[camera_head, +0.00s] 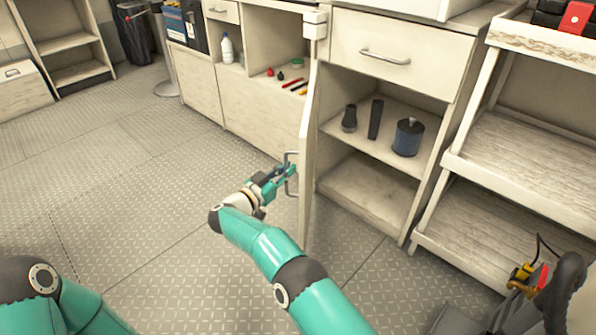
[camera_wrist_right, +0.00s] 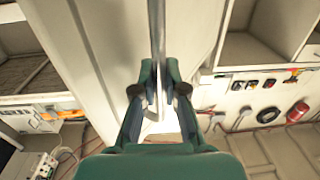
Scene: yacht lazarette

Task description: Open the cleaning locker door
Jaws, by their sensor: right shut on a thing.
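The locker door (camera_head: 308,150) is a pale panel that stands swung out from the cabinet, seen nearly edge-on in the head view. Its metal bar handle (camera_head: 288,172) is on the face toward the left. My right gripper (camera_head: 286,172) is shut on the handle; the wrist view shows the bar (camera_wrist_right: 157,50) between the fingers (camera_wrist_right: 158,92). Inside the open locker (camera_head: 370,180) are two shelves; the upper one holds two dark items and a blue canister (camera_head: 407,137). In the head view my left arm shows at the lower left, but its gripper is out of the picture.
A closed drawer (camera_head: 388,52) sits above the open locker. A shelf rack (camera_head: 520,140) stands at the right, with a yellow and red tool (camera_head: 528,275) low in front of it. The patterned floor left of the door is clear.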

